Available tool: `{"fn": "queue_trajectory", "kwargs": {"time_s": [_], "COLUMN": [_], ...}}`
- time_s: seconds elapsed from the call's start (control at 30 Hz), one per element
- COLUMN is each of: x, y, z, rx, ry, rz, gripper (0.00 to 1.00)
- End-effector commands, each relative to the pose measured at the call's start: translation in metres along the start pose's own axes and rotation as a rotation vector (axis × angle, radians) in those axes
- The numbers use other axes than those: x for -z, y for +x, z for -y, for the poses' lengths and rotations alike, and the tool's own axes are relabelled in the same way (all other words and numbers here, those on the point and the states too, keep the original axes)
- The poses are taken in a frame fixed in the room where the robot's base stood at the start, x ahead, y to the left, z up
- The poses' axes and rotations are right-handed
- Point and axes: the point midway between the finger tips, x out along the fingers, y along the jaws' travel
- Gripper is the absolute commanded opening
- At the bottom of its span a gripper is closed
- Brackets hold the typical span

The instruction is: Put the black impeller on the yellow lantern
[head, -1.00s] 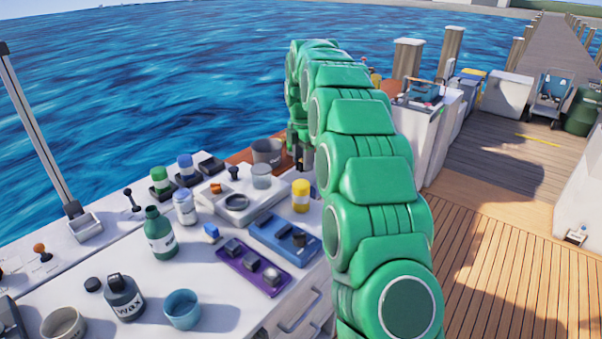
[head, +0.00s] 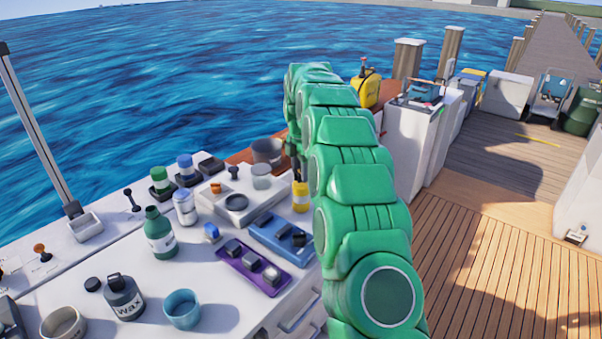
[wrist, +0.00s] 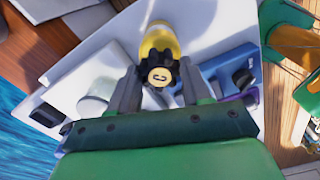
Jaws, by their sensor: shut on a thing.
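My gripper (wrist: 156,85) is shut on the black impeller (wrist: 158,64), a toothed wheel with a pale centre, in the wrist view. Beyond the impeller is a yellow bottle (wrist: 160,38) with a pale band; I cannot tell whether they touch. The bottle stands on the white counter in the head view (head: 301,197), right beside my gripper (head: 292,172). The impeller cannot be made out in the head view. A yellow body with a black top, which looks like the yellow lantern (head: 366,91), stands at the back, just right of my arm, its lower left side partly hidden.
A blue tray (head: 268,229) and a purple tray (head: 231,266) hold small parts. A white tray (head: 258,207) and a grey pot (head: 267,150) are near my gripper. Several bottles crowd the counter's left. Open deck (head: 500,250) lies to the right.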

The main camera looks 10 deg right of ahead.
Motion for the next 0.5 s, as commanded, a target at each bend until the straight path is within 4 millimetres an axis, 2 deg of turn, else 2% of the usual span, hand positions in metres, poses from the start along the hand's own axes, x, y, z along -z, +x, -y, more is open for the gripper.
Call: {"fn": "queue_trajectory", "kwargs": {"time_s": [0.13, 0.5], "x": [-0.0001, -0.0002], "y": [0.0112, 0.0143], "z": [-0.0002, 0.0002], "rx": [-0.001, 0.0], "ry": [0.0, 0.0], "rz": [0.0, 0.0], "gripper": [0.18, 0.18]}}
